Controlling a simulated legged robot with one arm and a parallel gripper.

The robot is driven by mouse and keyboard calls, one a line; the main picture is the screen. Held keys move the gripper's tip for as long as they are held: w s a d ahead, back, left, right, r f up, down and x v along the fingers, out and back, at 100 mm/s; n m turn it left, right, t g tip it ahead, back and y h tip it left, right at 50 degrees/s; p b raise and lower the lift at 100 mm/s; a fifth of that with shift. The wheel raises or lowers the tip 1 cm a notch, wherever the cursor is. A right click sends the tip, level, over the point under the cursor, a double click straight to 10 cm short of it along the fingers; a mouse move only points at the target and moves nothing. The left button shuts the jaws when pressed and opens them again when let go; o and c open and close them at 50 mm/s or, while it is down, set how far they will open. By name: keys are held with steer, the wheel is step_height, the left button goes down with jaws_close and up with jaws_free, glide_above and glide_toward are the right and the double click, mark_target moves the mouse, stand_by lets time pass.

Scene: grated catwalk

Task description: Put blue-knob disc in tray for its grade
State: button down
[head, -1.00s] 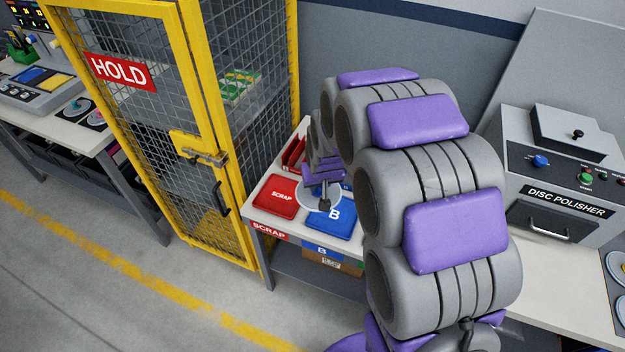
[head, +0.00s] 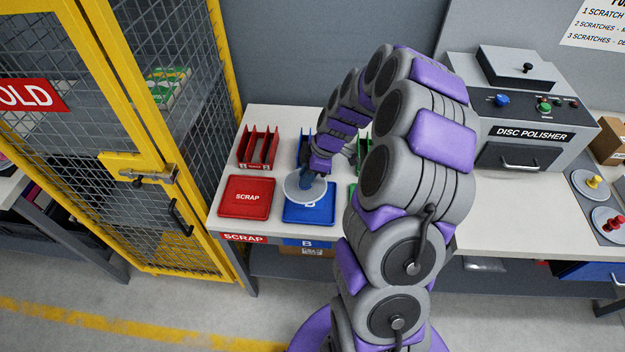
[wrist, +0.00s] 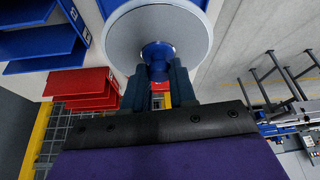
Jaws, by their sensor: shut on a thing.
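My gripper (head: 308,180) is shut on the blue knob (wrist: 158,58) of a grey disc (head: 302,194). In the wrist view the two fingers sit on either side of the knob, and the pale-rimmed disc (wrist: 125,38) is beyond it. In the head view the disc is over the blue tray (head: 322,215) marked B and hides its back part. I cannot tell whether the disc touches the tray. The red SCRAP tray (head: 246,208) is to its left. A green tray (head: 354,193) to its right is mostly hidden by my arm.
A red rack (head: 259,148) stands behind the SCRAP tray; blue and green racks are partly hidden. The disc polisher (head: 530,135) stands at right on the bench. Discs with yellow (head: 592,181) and red knobs (head: 613,224) lie far right. The yellow HOLD cage (head: 130,165) stands left.

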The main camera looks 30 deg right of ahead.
mark_target(313, 184)
steer(key=shift+s+d+f+n, duration=0.4)
steer(key=shift+f+n, duration=0.05)
steer(key=shift+n, duration=0.15)
steer(key=shift+d+f+b, duration=0.15)
steer(key=shift+f, duration=0.8)
steer(key=shift+d+f+b, duration=0.15)
steer(key=shift+f, duration=0.75)
steer(key=shift+a+f, duration=0.15)
steer(key=shift+f, duration=0.35)
steer(key=shift+b, duration=0.7)
steer(key=shift+f, duration=0.15)
steer(key=shift+f+b, duration=0.65)
steer(key=shift+f, duration=0.4)
steer(key=shift+c, duration=2.2)
jaws_free()
